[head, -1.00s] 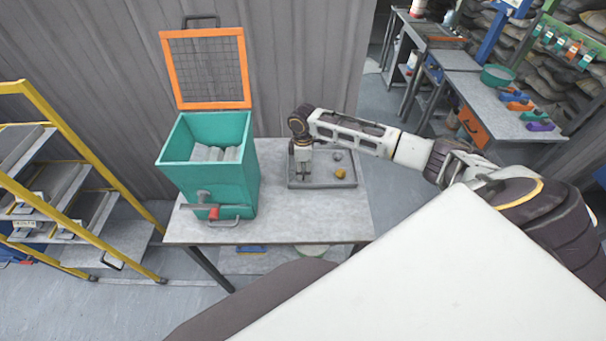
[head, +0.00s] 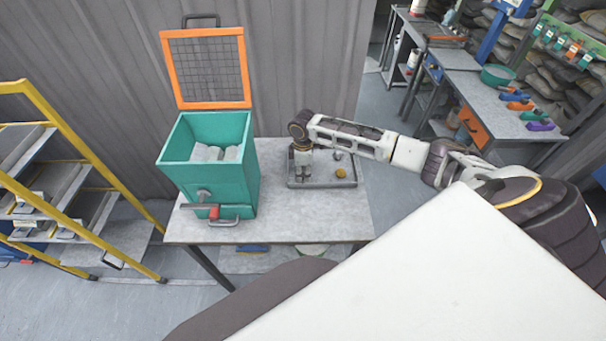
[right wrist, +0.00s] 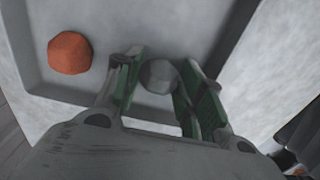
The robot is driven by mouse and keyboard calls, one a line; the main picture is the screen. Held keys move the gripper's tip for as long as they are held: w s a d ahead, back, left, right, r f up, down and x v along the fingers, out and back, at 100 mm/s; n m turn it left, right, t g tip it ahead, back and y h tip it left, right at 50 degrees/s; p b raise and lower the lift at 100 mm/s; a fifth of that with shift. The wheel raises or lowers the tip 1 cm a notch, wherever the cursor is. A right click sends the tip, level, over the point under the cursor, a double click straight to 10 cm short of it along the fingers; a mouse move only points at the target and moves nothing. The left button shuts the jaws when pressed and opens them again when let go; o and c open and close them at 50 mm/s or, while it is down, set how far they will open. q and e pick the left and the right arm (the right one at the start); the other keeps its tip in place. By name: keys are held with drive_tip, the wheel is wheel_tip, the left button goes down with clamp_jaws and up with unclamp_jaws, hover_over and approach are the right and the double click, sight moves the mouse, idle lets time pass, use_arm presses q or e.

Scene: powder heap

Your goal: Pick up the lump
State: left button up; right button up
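A grey lump (right wrist: 159,75) lies in a shallow grey tray (head: 322,185) and shows between the fingers of my right gripper (right wrist: 157,72) in the right wrist view. The fingers stand apart, one on each side of it; a firm hold is not visible. An orange lump (right wrist: 69,53) lies to the left of the gripper in that view. In the head view, my right gripper (head: 301,177) points down into the tray's left part, with its fingertips small and hard to make out. A mustard lump (head: 340,171) and another grey lump (head: 337,155) lie right of it. My left gripper is not in view.
A teal bin (head: 208,185) with an open orange mesh lid (head: 207,68) stands left of the tray on a grey table (head: 290,228). Pale pieces lie inside. A yellow-framed rack (head: 75,135) stands left. The table's front is clear.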

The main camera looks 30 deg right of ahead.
drive_tip(key=shift+r, duration=0.2)
drive_tip(key=shift+c, duration=0.2)
wheel_tip(320, 180, up, 10)
drive_tip(key=shift+f, duration=0.15)
idle(0.4)
